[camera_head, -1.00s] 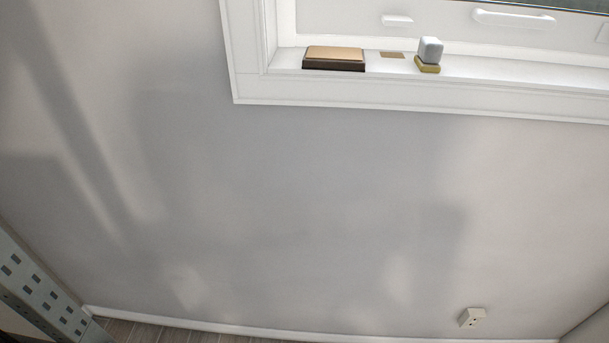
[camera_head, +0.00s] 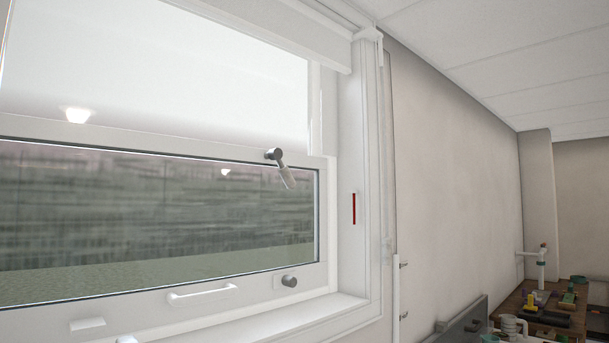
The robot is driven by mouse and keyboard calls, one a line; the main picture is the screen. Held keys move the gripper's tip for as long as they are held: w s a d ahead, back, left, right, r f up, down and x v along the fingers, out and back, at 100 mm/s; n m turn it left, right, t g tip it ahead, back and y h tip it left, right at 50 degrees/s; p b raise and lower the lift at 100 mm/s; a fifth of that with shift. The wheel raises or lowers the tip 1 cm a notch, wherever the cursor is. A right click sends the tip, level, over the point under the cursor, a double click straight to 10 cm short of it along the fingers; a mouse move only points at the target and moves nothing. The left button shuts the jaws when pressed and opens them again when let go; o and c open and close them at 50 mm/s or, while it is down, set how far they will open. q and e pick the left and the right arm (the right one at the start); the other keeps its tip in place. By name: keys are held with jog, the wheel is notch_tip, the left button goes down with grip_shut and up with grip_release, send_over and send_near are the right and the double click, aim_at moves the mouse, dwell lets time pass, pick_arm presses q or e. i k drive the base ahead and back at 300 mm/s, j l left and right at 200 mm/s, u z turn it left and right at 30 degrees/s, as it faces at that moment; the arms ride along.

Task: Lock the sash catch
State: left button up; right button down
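A sash window fills the left of the head view. A grey round pivot with a pale lever (camera_head: 282,168), which looks like the sash catch, sits at the right part of the meeting rail (camera_head: 130,134). The lever tilts down and right over the lower pane. Whether it is locked I cannot tell. A white pull handle (camera_head: 203,292) and a round grey knob (camera_head: 289,281) are on the lower sash's bottom rail. Neither of my grippers is in view.
A rolled blind (camera_head: 270,25) hangs over the window top. A red strip (camera_head: 354,208) marks the right jamb. At the lower right, a wooden bench (camera_head: 570,318) carries several small items, with a grey panel (camera_head: 463,325) in front. The right wall is mostly bare.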

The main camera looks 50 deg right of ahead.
aim_at(274, 154)
jog(key=l+z, duration=0.1)
jog(key=z, duration=1.45)
